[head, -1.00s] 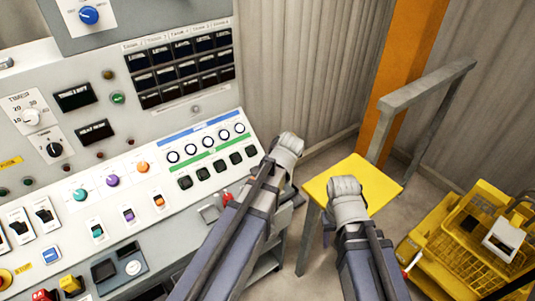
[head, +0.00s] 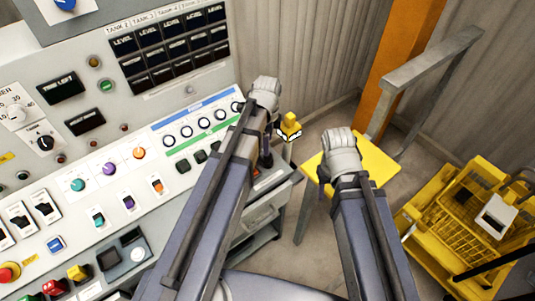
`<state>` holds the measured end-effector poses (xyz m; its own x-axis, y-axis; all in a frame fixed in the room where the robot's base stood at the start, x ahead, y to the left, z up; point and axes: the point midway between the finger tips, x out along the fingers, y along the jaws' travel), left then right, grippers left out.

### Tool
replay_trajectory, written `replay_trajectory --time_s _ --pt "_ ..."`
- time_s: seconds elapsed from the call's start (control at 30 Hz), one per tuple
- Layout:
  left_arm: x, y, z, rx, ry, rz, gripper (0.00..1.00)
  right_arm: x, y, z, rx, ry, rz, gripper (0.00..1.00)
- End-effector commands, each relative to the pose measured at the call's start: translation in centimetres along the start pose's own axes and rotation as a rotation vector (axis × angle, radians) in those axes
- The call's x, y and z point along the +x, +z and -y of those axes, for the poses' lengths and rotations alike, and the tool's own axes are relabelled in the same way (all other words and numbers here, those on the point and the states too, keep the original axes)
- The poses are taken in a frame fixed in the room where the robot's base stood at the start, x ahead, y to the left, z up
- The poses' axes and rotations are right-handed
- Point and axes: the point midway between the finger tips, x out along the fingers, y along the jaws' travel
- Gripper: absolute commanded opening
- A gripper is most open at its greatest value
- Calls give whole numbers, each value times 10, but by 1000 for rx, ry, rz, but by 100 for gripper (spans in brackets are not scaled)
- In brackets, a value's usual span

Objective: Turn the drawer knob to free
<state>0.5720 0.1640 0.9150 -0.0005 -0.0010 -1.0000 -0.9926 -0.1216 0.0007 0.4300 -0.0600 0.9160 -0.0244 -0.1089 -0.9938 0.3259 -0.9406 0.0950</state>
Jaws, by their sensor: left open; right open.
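My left gripper (head: 266,158) hangs below its wrist at the right end of the control console (head: 190,92), partly hidden by my own arm. It is open with nothing seen in it. Just below it, a small red part (head: 256,172) shows at the console's right front corner, partly covered by the arm. I cannot tell whether this is part of the drawer knob; no knob is clearly visible. A grey drawer-like front (head: 262,212) shows beneath that corner. My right gripper (head: 322,190) is open and empty, over the left edge of the yellow-topped stand (head: 375,168).
A small yellow object (head: 289,126) is just right of my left wrist. A yellow basket cart (head: 465,215) stands at the right. A grey rail (head: 430,70) and an orange post (head: 398,65) rise behind the stand. Bare floor shows between console and stand.

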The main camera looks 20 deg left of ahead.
Motion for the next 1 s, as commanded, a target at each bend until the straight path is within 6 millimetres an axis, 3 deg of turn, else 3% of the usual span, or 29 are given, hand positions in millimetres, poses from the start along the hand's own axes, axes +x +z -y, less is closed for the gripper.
replay_trajectory --time_s 0.53,0.93,1.0 --pt "67 0 0 -1 -1 1 71 66 -4 6 0 0 0 50" --pt "71 0 0 -1 -1 1 71 71 -4 7 0 0 0 50" --pt "71 0 0 -1 -1 1 65 71 -4 7 0 0 0 50"
